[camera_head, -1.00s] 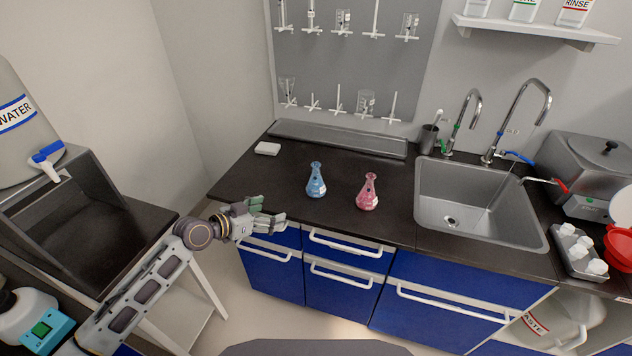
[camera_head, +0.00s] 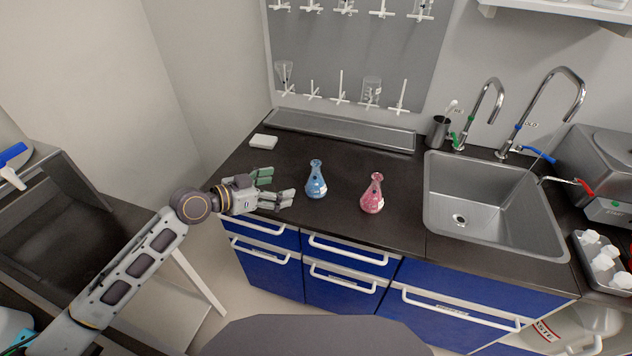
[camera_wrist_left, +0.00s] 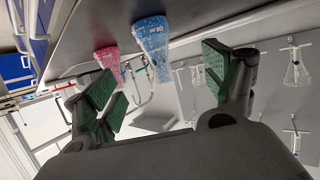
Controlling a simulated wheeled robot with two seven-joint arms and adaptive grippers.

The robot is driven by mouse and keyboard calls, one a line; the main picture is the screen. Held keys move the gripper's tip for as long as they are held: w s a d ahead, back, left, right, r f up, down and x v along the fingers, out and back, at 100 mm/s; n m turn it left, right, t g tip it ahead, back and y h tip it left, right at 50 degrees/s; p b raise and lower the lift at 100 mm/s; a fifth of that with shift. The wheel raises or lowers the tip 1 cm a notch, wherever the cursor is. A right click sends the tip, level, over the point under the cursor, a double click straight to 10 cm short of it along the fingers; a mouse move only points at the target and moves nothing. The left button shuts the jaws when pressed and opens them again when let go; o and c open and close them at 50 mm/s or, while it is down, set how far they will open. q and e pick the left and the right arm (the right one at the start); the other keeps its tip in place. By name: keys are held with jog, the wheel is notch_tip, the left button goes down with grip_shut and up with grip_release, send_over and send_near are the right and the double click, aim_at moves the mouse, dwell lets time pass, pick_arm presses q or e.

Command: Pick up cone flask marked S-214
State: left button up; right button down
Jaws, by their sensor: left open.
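A cone flask with blue contents (camera_head: 316,180) stands upright on the black counter (camera_head: 290,222). A cone flask with pink contents (camera_head: 373,194) stands upright to its right. Both carry small labels, too small to read, so I cannot tell which is S-214. My left gripper (camera_head: 279,187) is open and empty just left of the blue flask, apart from it, over the counter's front left part. In the left wrist view, the blue flask (camera_wrist_left: 151,50) shows between the green finger pads, with the pink flask (camera_wrist_left: 108,63) beside it. My right gripper is not in view.
A steel sink (camera_head: 480,236) with taps lies to the right. A white block (camera_head: 263,141) lies at the counter's back left. A pegboard (camera_head: 357,60) with glassware hangs behind. Counter behind the flasks is clear up to a metal tray (camera_head: 340,131).

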aim_at(309, 180)
pick_arm(q)
jog(key=shift+w+d+f, duration=0.1)
jog(key=shift+w+d, duration=0.1)
jog(key=shift+w+d+f, duration=0.15)
jog(key=shift+w+d, duration=0.2)
jog(key=shift+d, duration=0.1)
jog(key=shift+x, duration=1.05)
jog(key=shift+w+d+f, duration=0.15)
jog(key=shift+w+d, duration=0.05)
jog(key=shift+d, duration=0.05)
jog(key=shift+w+d+f, duration=0.15)
jog(key=shift+w+d, duration=0.05)
jog(key=shift+d, duration=0.05)
jog(key=shift+x, duration=1.05)
jog(key=shift+w+d+f, duration=0.2)
jog(key=shift+w+d, duration=0.1)
jog(key=shift+d, duration=0.15)
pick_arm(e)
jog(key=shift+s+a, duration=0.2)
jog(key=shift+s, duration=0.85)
pick_arm(q)
jog(key=shift+d+p, duration=0.1)
jog(key=shift+p, duration=0.2)
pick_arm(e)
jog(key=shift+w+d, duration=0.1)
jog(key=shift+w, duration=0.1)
